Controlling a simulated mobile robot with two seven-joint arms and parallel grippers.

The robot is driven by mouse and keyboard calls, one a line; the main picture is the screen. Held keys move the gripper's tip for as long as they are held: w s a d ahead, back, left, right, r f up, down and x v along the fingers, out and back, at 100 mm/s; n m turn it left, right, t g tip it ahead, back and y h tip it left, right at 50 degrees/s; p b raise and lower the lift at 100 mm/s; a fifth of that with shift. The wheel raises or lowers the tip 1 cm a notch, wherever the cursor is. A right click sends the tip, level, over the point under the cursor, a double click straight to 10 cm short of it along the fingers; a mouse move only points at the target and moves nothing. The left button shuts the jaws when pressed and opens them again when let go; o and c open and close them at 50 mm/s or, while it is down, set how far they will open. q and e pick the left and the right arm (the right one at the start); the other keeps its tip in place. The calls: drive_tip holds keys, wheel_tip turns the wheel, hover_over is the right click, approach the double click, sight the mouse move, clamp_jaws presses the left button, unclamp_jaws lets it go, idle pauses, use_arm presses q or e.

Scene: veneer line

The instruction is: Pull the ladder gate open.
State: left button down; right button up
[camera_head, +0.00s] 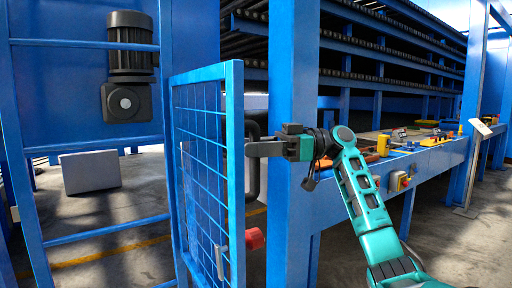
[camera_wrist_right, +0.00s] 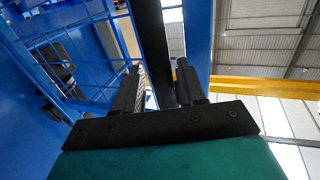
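The ladder gate (camera_head: 236,180) is a blue frame with wire mesh, standing upright at an angle in the middle of the head view. Its near upright is beside the thick blue post, and its mesh also shows at upper left in the wrist view (camera_wrist_right: 85,50). A dark upright handle (camera_head: 255,180) is on the gate's right side. My right gripper (camera_head: 264,149) is at the handle's upper part. In the wrist view, the dark handle bar (camera_wrist_right: 155,45) runs between the two fingers, which appear closed against it. My left gripper is not in view.
A blue ladder (camera_head: 95,140) stands left of the gate, with a dark motor (camera_head: 130,60) behind it. The blue post (camera_head: 290,100) and conveyor table (camera_head: 440,155) are right. Concrete floor (camera_head: 455,240) is clear at lower right.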

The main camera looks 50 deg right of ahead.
drive_tip(key=shift+o, duration=0.4)
drive_tip(key=shift+s, duration=0.1)
drive_tip(key=v, duration=1.3)
drive_tip(key=shift+r, duration=0.1)
